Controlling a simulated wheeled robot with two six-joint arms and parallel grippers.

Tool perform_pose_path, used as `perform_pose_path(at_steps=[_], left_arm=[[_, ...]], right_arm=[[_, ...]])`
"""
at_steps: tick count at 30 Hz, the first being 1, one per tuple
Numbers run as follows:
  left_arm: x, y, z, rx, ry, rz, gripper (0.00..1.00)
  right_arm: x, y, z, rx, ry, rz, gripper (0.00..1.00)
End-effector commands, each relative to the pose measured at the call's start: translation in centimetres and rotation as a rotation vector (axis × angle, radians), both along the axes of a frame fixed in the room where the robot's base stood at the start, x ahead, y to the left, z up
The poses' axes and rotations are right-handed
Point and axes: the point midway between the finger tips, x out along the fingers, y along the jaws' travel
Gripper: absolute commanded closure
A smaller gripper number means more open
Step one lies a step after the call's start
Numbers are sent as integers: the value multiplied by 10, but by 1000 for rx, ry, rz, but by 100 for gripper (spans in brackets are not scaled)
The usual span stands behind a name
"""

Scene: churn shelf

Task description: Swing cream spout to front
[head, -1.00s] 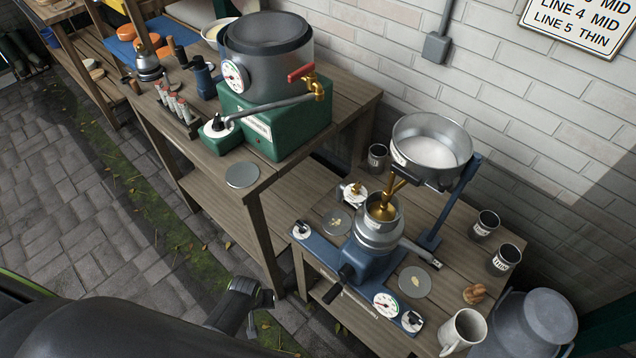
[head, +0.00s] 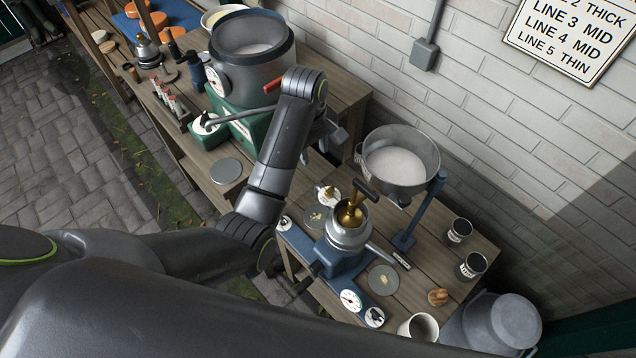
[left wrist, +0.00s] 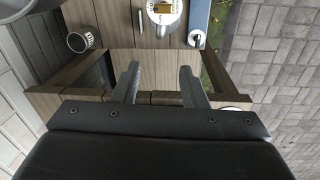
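The metal separator (head: 348,236) stands on its blue base on the lower bench. A grey spout (head: 381,254) reaches from it toward the lower right. My left gripper (head: 328,130) hangs above the gap between the benches, left of the supply bowl (head: 399,165). In the left wrist view, its fingers (left wrist: 158,85) are apart with nothing between them. My right gripper is not in view.
The supply bowl stands on a blue post (head: 424,212) beside the separator. A green-based vat (head: 252,62) with a long grey arm is on the higher bench. Tin mugs (head: 459,231) and a milk can (head: 492,322) are at the right. A brick wall closes the back.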

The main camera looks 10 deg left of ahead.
Motion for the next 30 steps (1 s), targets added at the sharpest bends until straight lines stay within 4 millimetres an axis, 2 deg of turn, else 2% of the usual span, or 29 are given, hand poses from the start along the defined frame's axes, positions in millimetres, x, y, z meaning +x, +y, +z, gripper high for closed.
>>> perform_pose_path(at_steps=[1, 2, 6, 18, 24, 30], left_arm=[[0, 0, -15, 0, 4, 0, 61], [0, 0, -21, 1, 4, 0, 61], [1, -2, -46, 1, 9, 0, 61], [7, -6, -124, 2, 5, -2, 61], [9, -7, -150, 1, 3, -2, 61], [10, -8, -161, 0, 1, -2, 61]], right_arm=[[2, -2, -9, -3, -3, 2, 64], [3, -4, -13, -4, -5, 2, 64], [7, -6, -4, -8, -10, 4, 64], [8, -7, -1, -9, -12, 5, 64], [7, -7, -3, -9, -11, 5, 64], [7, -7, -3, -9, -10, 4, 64]])
